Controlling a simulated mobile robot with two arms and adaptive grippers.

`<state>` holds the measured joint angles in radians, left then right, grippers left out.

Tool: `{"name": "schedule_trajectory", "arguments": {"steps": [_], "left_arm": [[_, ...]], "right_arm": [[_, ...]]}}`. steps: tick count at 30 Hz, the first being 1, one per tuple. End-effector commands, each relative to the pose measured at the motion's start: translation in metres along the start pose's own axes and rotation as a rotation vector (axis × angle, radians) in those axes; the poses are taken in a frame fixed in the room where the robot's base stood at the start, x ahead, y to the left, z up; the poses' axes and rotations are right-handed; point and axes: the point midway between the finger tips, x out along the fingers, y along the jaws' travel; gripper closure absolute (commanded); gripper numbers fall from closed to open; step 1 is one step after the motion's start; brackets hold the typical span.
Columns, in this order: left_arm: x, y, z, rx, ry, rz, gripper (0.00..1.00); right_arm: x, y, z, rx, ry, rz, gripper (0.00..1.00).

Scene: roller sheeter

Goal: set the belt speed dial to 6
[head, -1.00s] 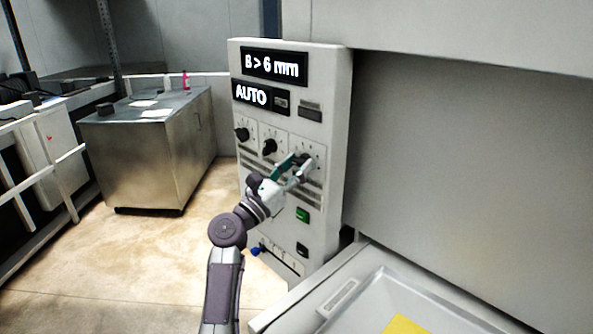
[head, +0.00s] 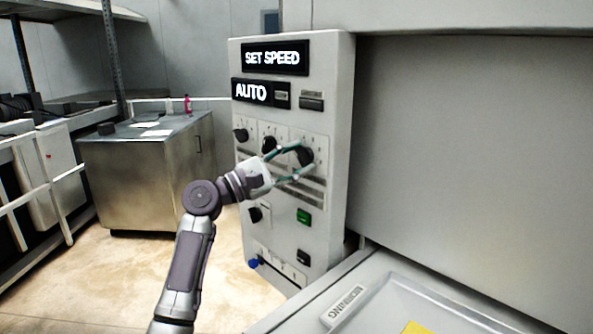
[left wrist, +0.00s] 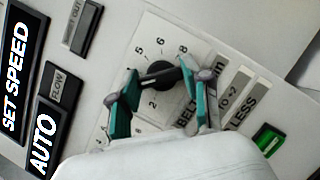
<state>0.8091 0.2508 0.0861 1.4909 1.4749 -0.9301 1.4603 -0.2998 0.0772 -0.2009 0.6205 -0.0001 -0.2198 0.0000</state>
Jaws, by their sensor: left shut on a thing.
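The belt speed dial (head: 304,156) is a black knob on a white scale plate, the rightmost of the upper row on the control panel (head: 340,120). In the left wrist view the knob (left wrist: 158,72) shows between my fingers, with printed numbers including 2, 5, 6 and 8 and the word BELT. I cannot read its pointer setting surely. My left gripper (head: 300,162) reaches in from the left, its teal fingers shut on the dial; it also shows in the left wrist view (left wrist: 163,84). The upper display (head: 275,58) reads SET SPEED. My right gripper is out of view.
Two more black knobs, left (head: 241,135) and middle (head: 269,144), sit close beside the dial. A lower knob (head: 255,214) and a green button (head: 304,216) are below. The AUTO display (head: 252,92) is above. A metal cabinet (head: 150,180) stands behind left.

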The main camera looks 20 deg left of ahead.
Motion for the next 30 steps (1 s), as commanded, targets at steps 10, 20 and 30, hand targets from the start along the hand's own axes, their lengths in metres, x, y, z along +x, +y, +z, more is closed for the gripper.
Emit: {"name": "schedule_trajectory", "arguments": {"steps": [10, 20, 30], "left_arm": [[0.000, 0.001, -0.001, 0.306, 0.003, -0.129, 0.87], [0.000, 0.004, 0.001, 0.596, 0.003, -0.250, 0.87], [0.001, 0.005, 0.002, 0.893, 0.002, -0.375, 0.87]], "right_arm": [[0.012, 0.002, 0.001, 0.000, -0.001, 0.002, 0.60], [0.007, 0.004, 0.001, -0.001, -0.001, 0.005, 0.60], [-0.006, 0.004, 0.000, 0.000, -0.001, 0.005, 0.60]]}}
